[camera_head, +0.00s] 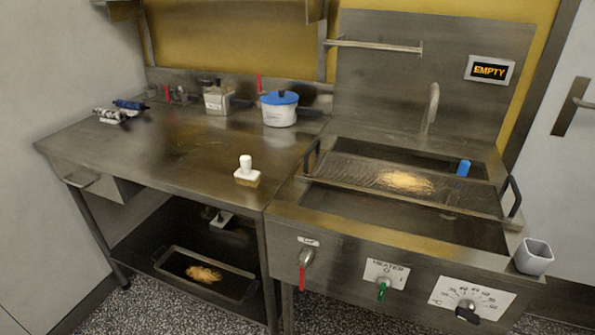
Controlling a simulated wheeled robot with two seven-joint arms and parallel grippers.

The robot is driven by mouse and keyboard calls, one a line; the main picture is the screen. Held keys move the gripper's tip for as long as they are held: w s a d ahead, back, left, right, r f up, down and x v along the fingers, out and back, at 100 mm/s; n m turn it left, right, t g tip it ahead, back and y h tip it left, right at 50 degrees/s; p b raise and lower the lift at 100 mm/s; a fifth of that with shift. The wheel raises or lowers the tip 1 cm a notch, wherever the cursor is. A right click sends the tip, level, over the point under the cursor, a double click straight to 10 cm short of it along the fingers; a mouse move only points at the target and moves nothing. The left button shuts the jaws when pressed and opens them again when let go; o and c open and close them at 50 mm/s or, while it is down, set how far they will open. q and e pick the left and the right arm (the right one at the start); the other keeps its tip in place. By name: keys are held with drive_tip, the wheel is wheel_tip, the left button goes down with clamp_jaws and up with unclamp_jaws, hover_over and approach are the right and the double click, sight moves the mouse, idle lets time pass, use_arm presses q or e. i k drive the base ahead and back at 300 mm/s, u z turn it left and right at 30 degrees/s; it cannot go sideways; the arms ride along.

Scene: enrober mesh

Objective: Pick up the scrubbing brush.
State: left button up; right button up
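The scrubbing brush (247,173) appears to be the white block with an upright knob handle and a tan underside. It stands upright on the steel worktop (195,160), close to the front edge and near the worktop's right end. Nothing touches it from above. Neither of my grippers shows in the head view.
A blue-lidded white pot (279,109) and a clear container (216,98) stand behind. Right of the brush is a steel basin unit with a handled mesh tray (350,169) across it. A grey cup (534,257) sits at the right corner. The worktop's middle is clear.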

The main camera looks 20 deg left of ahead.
sight(244, 175)
drive_tip(key=z, duration=3.3)
drive_tip(key=k, duration=1.55)
drive_tip(key=u, duration=0.3)
